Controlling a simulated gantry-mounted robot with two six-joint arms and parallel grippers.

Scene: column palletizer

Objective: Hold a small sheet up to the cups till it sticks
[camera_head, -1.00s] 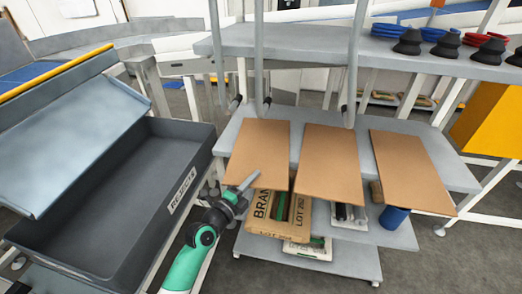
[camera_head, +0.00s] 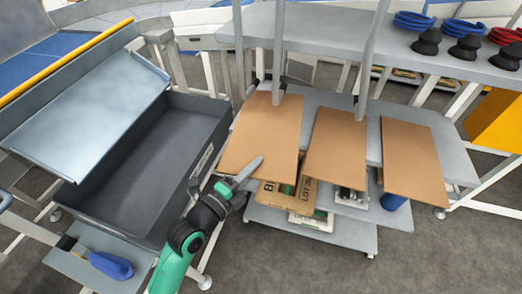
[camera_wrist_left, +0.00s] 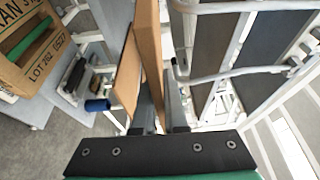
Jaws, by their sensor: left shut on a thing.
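My left gripper (camera_head: 243,174) is shut on the lower left edge of the left brown sheet (camera_head: 265,130). The sheet's top edge meets the dark lower end (camera_head: 278,97) of a grey tube; I cannot tell whether they touch. In the left wrist view the sheet (camera_wrist_left: 149,35) stands edge-on between the fingers. Another brown sheet (camera_head: 337,142) hangs to its right, with a dark tube end (camera_head: 358,108) at its top, and a third (camera_head: 412,155) is farther right. Black cups (camera_head: 467,48) stand on the upper shelf. My right gripper is out of view.
A dark grey bin (camera_head: 150,175) with a sloping metal chute (camera_head: 95,100) is at the left. A shelf with a printed box (camera_head: 287,198) and a blue cylinder (camera_head: 393,201) lies below the sheets. The front floor is open.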

